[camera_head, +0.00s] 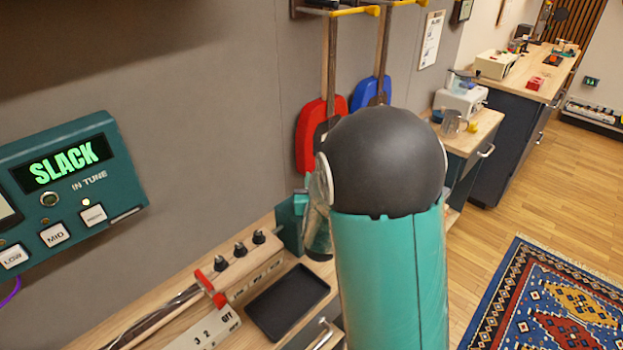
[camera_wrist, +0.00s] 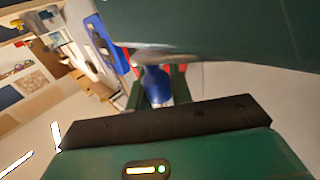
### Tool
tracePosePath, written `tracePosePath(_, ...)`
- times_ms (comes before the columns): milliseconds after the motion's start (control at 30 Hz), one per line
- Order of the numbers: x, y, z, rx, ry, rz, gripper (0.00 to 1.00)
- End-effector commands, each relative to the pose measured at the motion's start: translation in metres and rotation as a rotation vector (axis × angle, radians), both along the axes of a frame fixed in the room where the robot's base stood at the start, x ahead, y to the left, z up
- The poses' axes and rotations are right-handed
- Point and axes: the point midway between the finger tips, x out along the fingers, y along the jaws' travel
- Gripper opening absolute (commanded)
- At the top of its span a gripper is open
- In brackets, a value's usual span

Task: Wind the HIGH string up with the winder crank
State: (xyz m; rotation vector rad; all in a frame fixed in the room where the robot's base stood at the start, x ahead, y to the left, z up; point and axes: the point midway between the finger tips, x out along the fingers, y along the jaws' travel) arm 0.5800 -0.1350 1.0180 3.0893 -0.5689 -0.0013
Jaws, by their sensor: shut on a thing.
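My gripper (camera_wrist: 158,98) shows in the wrist view with its dark green fingers on both sides of a blue rounded knob (camera_wrist: 156,82), and is shut on it. The knob may be the winder crank's grip; the rest of it is hidden. In the head view my arm's dark joint and teal link cover the gripper. The teal tuner box (camera_head: 75,185) on the wall reads SLACK, with LOW, MID and a third button. An instrument neck (camera_head: 155,318) lies on the bench at lower left, with several dark tuning pegs (camera_head: 240,250) near its end.
A red clamp-like piece (camera_head: 212,288) sits across the neck. An empty black tray (camera_head: 288,302) lies on the bench beside it. Red (camera_head: 311,138) and blue (camera_head: 366,92) guitars hang on the wall behind my arm. Open wood floor and a patterned rug (camera_head: 550,305) are at right.

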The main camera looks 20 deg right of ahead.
Motion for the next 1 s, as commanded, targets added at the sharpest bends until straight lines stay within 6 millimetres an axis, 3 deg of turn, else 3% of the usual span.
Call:
tracePosePath(500, -0.024, 0.002, 0.000, 0.000, 0.000, -0.435, 0.00)
tracePosePath(1000, -0.034, 0.002, 0.000, -0.001, 0.000, -0.605, 0.00)
